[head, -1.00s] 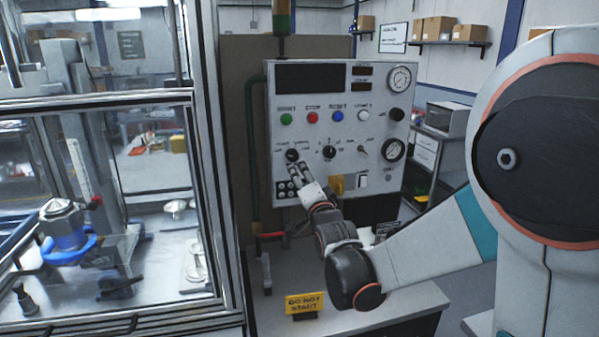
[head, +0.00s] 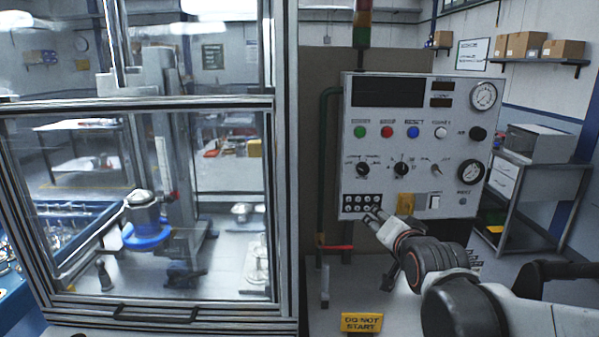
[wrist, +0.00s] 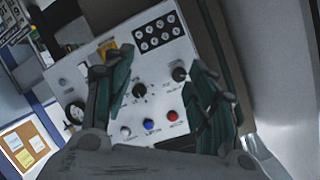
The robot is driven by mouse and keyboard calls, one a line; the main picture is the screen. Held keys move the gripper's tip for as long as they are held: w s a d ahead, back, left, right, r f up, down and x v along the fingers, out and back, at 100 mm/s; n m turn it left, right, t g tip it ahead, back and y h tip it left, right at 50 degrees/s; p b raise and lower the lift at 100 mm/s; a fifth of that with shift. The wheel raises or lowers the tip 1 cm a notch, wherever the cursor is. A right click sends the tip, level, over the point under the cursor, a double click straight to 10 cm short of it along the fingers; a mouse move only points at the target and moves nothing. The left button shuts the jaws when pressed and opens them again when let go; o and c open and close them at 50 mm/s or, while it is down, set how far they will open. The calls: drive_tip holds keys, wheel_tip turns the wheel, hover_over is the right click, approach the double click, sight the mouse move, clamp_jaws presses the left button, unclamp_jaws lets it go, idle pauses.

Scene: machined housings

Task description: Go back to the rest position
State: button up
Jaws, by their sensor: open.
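My gripper (head: 374,215) is in front of the lower left part of the grey control panel (head: 450,120) in the head view. In the wrist view my gripper (wrist: 165,95) shows two dark green fingers spread apart, with nothing between them. The panel (wrist: 110,85) lies beyond the fingers, upside down and tilted, with its knobs and its red and blue buttons between and below them. Whether the fingertips touch the panel cannot be told. My arm reaches in from the lower right of the head view.
A glazed machine enclosure (head: 285,200) stands to the left. A yellow "DO NOT START" sign (head: 361,323) stands on the bench below the panel. A red-handled lever (head: 335,248) is left of my gripper. A metal cart (head: 510,190) stands to the right, with floor beside it.

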drive_tip(key=s+f+n+g+b, duration=0.1)
drive_tip(key=s+f+n+g, duration=0.2)
drive_tip(key=s, duration=0.9)
drive_tip(key=s+f+n+g, duration=0.4)
drive_tip(key=s+f, duration=0.4)
drive_tip(key=s, duration=0.5)
drive_tip(key=shift+s+f+n+g+b, duration=0.15)
drive_tip(key=shift+n+g+b, duration=0.15)
drive_tip(key=shift+n+b, duration=0.1)
